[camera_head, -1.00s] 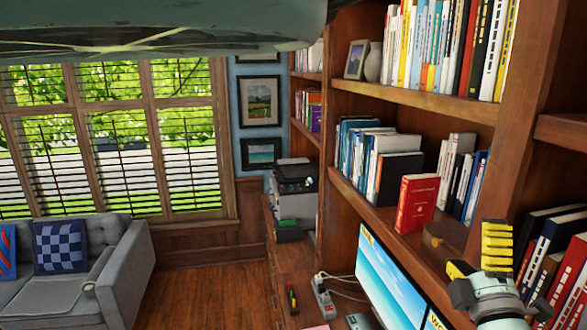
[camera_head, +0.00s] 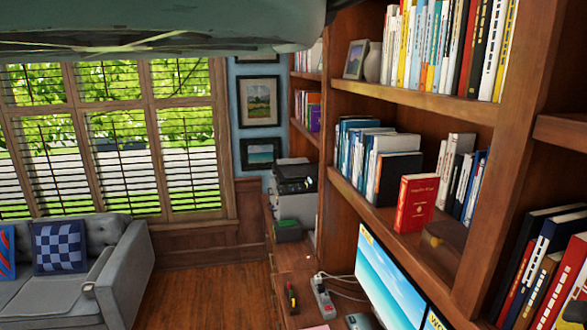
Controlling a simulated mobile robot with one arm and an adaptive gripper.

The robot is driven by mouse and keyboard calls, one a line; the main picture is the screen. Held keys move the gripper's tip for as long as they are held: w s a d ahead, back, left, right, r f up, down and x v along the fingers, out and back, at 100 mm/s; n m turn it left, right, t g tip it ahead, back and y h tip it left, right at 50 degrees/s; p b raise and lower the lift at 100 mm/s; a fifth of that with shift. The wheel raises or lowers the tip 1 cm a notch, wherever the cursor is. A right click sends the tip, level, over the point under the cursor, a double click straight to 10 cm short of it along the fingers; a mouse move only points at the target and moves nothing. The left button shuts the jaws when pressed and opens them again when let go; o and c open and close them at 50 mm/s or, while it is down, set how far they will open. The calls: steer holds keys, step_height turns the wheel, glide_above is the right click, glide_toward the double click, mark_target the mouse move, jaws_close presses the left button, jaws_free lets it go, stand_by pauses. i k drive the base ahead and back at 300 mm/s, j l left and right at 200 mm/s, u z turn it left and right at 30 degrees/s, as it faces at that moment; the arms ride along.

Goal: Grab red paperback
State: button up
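The red paperback (camera_head: 416,204) stands upright on the middle shelf (camera_head: 371,205) of the wood bookcase, its front cover facing out. A black book (camera_head: 399,178) stands behind it to the left, and a small brown box (camera_head: 445,235) lies on the shelf to its right. My gripper is not in view now.
Rows of books (camera_head: 446,48) fill the shelf above. More books (camera_head: 547,262) stand in the section at the lower right. A monitor (camera_head: 390,278) stands below the shelf. A printer (camera_head: 295,190) and a grey sofa (camera_head: 75,275) are farther back. Wood floor (camera_head: 203,296) is clear.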

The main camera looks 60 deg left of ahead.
mark_target(417, 196)
steer(key=i+j+u, duration=0.1)
steer(key=j, duration=0.25)
steer(key=i+j+u, duration=0.15)
steer(key=j, duration=0.2)
steer(key=i+j+u, duration=0.1)
steer(key=j, duration=0.25)
steer(key=i+j+u, duration=0.1)
steer(key=i+j, duration=0.15)
steer(key=j, duration=0.1)
